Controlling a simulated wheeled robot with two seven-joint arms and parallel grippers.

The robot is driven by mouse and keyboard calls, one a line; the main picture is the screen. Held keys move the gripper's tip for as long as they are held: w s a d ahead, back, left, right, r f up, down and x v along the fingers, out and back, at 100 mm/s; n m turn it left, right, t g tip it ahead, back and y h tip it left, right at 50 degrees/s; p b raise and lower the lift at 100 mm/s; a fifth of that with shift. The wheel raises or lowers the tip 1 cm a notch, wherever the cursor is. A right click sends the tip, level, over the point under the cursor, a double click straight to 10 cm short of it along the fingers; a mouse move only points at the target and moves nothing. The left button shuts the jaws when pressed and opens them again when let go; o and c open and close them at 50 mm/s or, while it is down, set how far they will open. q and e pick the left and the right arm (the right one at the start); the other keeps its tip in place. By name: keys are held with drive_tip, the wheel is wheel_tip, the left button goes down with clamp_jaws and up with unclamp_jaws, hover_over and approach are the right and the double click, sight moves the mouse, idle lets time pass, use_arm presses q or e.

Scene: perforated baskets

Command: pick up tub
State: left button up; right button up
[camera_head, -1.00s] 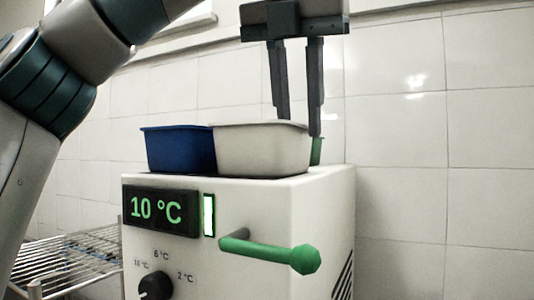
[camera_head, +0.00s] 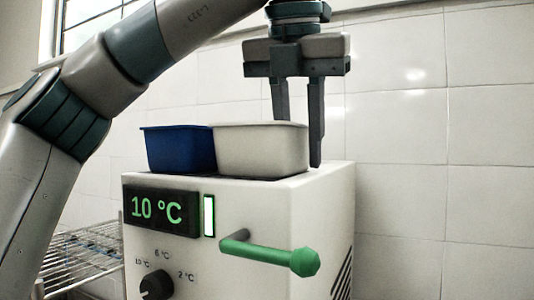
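A white tub (camera_head: 262,150) stands on top of a white appliance, beside a blue tub (camera_head: 179,149) on its left. My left gripper (camera_head: 301,140) points down at the white tub's right end, with its fingers apart. One finger is partly hidden behind the tub's rim, and the other is just outside its right wall. I cannot tell whether either finger touches the tub. My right gripper is not in view.
The white appliance (camera_head: 270,211) has a lit 10 °C display (camera_head: 160,211), a dark knob (camera_head: 156,285) and a green handle (camera_head: 268,254) sticking out in front. A wire rack (camera_head: 85,258) is at lower left. A tiled wall is behind.

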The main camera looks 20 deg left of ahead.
use_arm(q)
drive_tip(key=shift+w, duration=0.1)
drive_tip(key=shift+f, duration=0.25)
idle(0.5)
clamp_jaws()
